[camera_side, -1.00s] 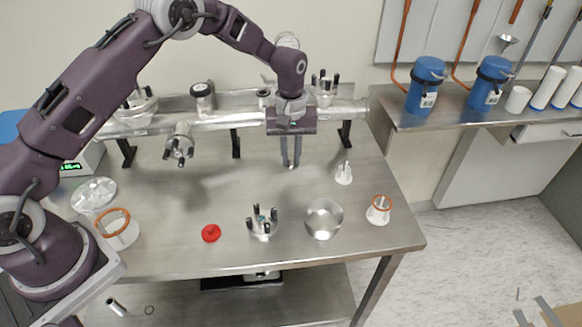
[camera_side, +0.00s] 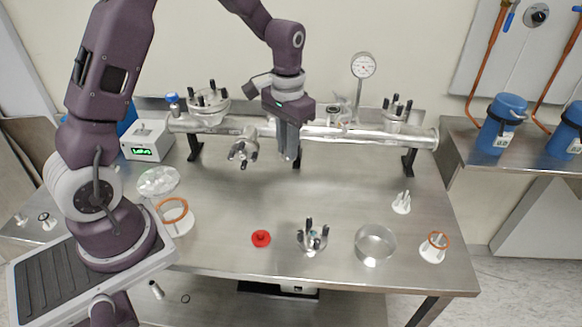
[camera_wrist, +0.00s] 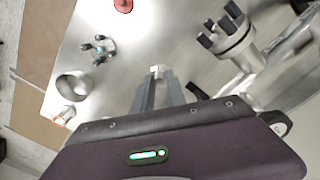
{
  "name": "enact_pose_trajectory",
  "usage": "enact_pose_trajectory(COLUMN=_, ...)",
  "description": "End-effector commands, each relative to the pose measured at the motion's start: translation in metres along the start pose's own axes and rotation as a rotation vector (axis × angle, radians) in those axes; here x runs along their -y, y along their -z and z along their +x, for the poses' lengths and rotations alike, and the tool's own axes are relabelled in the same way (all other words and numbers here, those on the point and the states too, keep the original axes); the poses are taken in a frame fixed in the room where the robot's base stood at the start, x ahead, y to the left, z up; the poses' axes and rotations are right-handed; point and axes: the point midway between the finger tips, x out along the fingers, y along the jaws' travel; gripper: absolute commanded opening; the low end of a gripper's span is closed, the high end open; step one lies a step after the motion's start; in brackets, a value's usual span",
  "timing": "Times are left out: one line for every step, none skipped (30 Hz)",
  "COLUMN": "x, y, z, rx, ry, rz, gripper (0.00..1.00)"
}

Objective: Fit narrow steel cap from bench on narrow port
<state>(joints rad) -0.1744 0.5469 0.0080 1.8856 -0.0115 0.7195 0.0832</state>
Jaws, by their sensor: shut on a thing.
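My gripper (camera_side: 291,158) points down in front of the long steel pipe, above the bench. Its fingers look close together in the wrist view (camera_wrist: 156,76). A small pale metallic piece (camera_wrist: 155,69) shows at the fingertips, apparently the narrow steel cap; most of it is hidden. A front-facing port with dark bolts (camera_side: 243,150) is left of my gripper in the side view. A bolted port (camera_wrist: 228,36) is up and right of the fingers in the wrist view, apart from them. I cannot tell for sure which port is the narrow one.
On the bench (camera_side: 215,205) stand a red knob-like piece (camera_side: 261,238), a bolted clamp piece (camera_side: 312,237), a steel bowl (camera_side: 375,245), a white pegged stand (camera_side: 401,203) and white holders with orange rings (camera_side: 434,248). A gauge (camera_side: 363,66) rises behind the pipe. The bench centre is clear.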

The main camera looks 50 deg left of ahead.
Motion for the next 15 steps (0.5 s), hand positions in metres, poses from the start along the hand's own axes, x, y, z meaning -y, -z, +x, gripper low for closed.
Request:
enact_pose_trajectory(x=0.009, y=0.020, z=-0.002, rx=-0.001, ry=-0.001, rz=-0.050, gripper=0.00)
enact_pose_trajectory(x=0.015, y=0.031, z=-0.005, rx=0.001, ry=-0.002, rz=-0.083, gripper=0.00)
enact_pose_trajectory(x=0.023, y=0.047, z=-0.009, rx=0.001, ry=-0.006, rz=-0.126, gripper=0.00)
enact_pose_trajectory(x=0.029, y=0.059, z=-0.012, rx=0.001, ry=-0.008, rz=-0.156, gripper=0.00)
enact_pose_trajectory(x=0.035, y=0.071, z=-0.015, rx=0.002, ry=-0.011, rz=-0.185, gripper=0.00)
enact_pose_trajectory(x=0.042, y=0.086, z=-0.020, rx=0.000, ry=-0.016, rz=-0.222, gripper=0.00)
enact_pose_trajectory(x=0.047, y=0.098, z=-0.025, rx=-0.003, ry=-0.019, rz=-0.245, gripper=0.00)
enact_pose_trajectory(x=0.051, y=0.109, z=-0.029, rx=-0.006, ry=-0.021, rz=-0.264, gripper=0.00)
enact_pose_trajectory(x=0.055, y=0.123, z=-0.036, rx=-0.011, ry=-0.025, rz=-0.284, gripper=0.00)
enact_pose_trajectory(x=0.057, y=0.133, z=-0.041, rx=-0.016, ry=-0.027, rz=-0.293, gripper=0.00)
enact_pose_trajectory(x=0.058, y=0.141, z=-0.046, rx=-0.018, ry=-0.028, rz=-0.298, gripper=0.00)
enact_pose_trajectory(x=0.058, y=0.150, z=-0.051, rx=-0.023, ry=-0.028, rz=-0.298, gripper=0.00)
enact_pose_trajectory(x=0.056, y=0.156, z=-0.056, rx=-0.026, ry=-0.028, rz=-0.294, gripper=0.00)
enact_pose_trajectory(x=0.054, y=0.161, z=-0.059, rx=-0.028, ry=-0.027, rz=-0.288, gripper=0.00)
enact_pose_trajectory(x=0.051, y=0.167, z=-0.064, rx=-0.029, ry=-0.025, rz=-0.276, gripper=0.00)
